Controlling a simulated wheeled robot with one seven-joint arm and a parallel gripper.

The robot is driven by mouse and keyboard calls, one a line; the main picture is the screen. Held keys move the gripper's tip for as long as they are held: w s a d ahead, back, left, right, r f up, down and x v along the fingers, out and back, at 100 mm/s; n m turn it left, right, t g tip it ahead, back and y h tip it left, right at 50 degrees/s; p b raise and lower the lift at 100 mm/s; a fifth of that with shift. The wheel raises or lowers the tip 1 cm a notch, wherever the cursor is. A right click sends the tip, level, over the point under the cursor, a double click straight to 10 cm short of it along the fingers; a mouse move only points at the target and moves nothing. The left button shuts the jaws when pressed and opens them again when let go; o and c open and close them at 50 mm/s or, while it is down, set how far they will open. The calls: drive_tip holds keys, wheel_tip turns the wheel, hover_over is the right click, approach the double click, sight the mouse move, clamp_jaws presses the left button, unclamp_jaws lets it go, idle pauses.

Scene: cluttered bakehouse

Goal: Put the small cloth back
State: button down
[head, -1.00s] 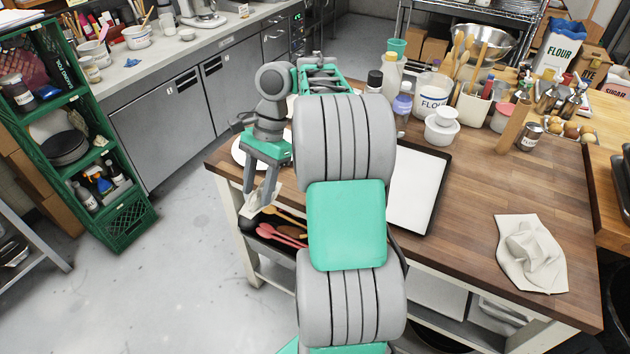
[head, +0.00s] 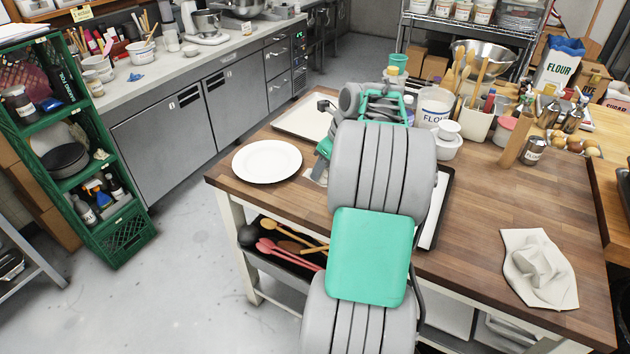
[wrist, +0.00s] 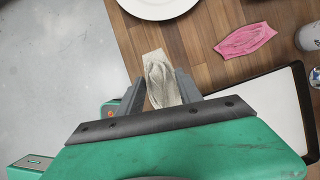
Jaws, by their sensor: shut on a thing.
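A small cream cloth (wrist: 158,72) is pinched between the two fingers of my gripper (wrist: 162,86) in the wrist view. It hangs crumpled, with its top end sticking out past the fingertips. In the head view, a pale bit of this cloth (head: 317,177) shows at the table's left part, beside the white plate (head: 267,161); my arm hides most of the gripper. I cannot tell whether the cloth touches the table. A pink cloth (wrist: 246,39) lies on the wood to the right in the wrist view.
A larger cream cloth (head: 540,268) lies crumpled on the table's right side. A pale tray (wrist: 264,100) lies right of my gripper in the wrist view. An open drawer (head: 283,262) with spoons is below the table's front edge. Tubs and bottles crowd the back.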

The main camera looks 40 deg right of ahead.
drive_tip(key=w+f, duration=0.1)
drive_tip(key=f, duration=0.1)
drive_tip(key=w+d+f, duration=0.1)
drive_tip(key=w+f, duration=0.3)
drive_tip(key=shift+w+d+f+p, duration=0.1)
drive_tip(key=shift+d+f+p, duration=0.05)
drive_tip(key=shift+d+p, duration=0.2)
wheel_tip(320, 180, down, 3)
drive_tip(key=shift+r+p, duration=0.1)
drive_tip(key=shift+p, duration=0.25)
drive_tip(key=c, duration=0.8)
unclamp_jaws()
drive_tip(key=shift+o, duration=0.2)
